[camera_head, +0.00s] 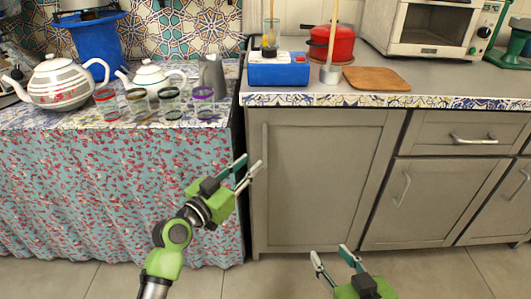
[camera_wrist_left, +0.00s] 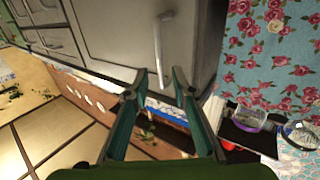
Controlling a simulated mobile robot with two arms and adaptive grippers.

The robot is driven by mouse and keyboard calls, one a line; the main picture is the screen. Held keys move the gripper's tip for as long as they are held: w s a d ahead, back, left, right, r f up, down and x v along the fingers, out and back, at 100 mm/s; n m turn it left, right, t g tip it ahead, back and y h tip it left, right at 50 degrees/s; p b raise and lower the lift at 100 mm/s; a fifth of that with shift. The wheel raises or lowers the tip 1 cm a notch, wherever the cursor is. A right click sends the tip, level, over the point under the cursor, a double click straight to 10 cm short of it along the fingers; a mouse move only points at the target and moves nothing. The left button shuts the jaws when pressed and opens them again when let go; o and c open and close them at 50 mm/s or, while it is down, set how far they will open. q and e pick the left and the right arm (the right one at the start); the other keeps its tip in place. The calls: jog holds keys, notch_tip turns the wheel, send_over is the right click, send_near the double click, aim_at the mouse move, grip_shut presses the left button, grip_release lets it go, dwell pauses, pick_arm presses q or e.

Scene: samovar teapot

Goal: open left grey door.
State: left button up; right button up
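The left grey door (camera_head: 325,185) is a wide cabinet panel under the counter, and it looks shut. Its upright handle (camera_head: 266,150) is a metal bar near the door's left edge. In the left wrist view the handle (camera_wrist_left: 161,40) lies ahead of the gap between my left fingertips. My left gripper (camera_head: 250,167) is open and empty, close to the handle; its fingers (camera_wrist_left: 161,73) are apart with nothing between them. In the head view a fingertip overlaps the handle's lower end, so contact is hard to tell. My right gripper (camera_head: 331,254) is open and empty, low before the door.
A floral curtain (camera_head: 115,190) hangs left of the door, under a table with teapots and glasses. A smaller grey door (camera_head: 410,200) and a drawer (camera_head: 465,135) are to the right. The counter holds a blue box (camera_head: 278,74), a red pot (camera_head: 331,43) and a board (camera_head: 376,79). Floor is clear.

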aim_at(264, 151)
pick_arm(q)
jog(key=b+x, duration=0.1)
jog(key=x, duration=0.6)
jog(key=shift+w+d+f, duration=0.1)
jog(key=shift+w, duration=0.1)
jog(key=shift+w+d, duration=0.25)
jog(key=shift+w, duration=0.1)
pick_arm(e)
notch_tip(264, 151, up, 7)
jog(key=w+a+t+y, duration=0.1)
jog(key=w+t, duration=0.1)
jog(key=t, duration=0.1)
jog(key=shift+w+a+t, duration=0.3)
pick_arm(q)
grip_shut()
